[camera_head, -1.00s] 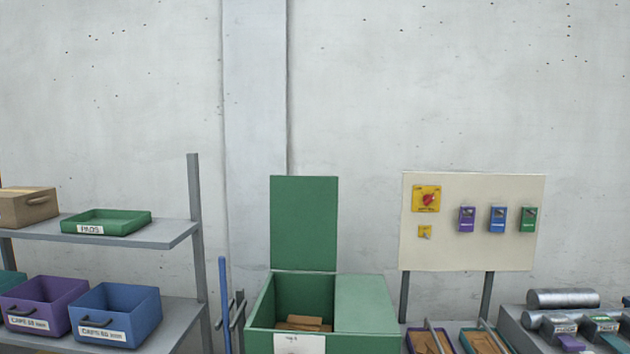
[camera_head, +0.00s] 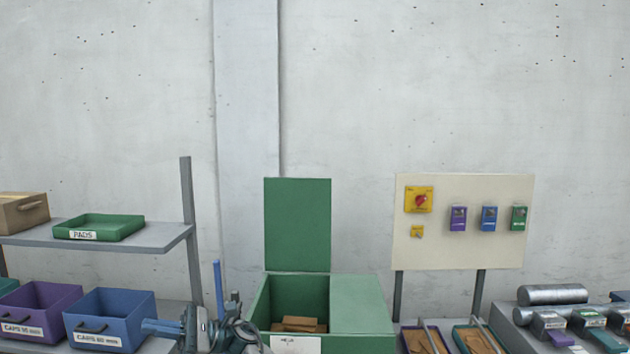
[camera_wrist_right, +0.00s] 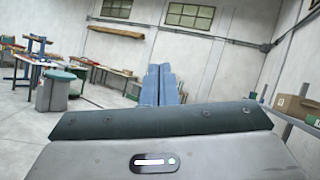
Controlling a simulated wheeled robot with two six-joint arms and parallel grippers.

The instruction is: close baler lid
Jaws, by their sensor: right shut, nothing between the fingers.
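The baler is a green box (camera_head: 362,305) at the bottom middle of the head view. Its green lid (camera_head: 297,225) stands upright at the back, above the open left compartment, which holds brown cardboard pieces (camera_head: 300,324). The right half of the top is flat and covered. My right gripper (camera_head: 150,327) is low and left of the baler, its blue fingers pointing left in front of the blue bin. The fingers also show in the right wrist view (camera_wrist_right: 157,86), closed together with nothing between them. It is apart from the lid. My left gripper is not in view.
A grey shelf (camera_head: 160,237) at left carries a green tray (camera_head: 100,227), a purple bin (camera_head: 40,306) and a blue bin (camera_head: 115,313). A switch panel (camera_head: 462,245) stands right of the baler. A blue upright bar (camera_head: 218,285) stands close to the baler's left.

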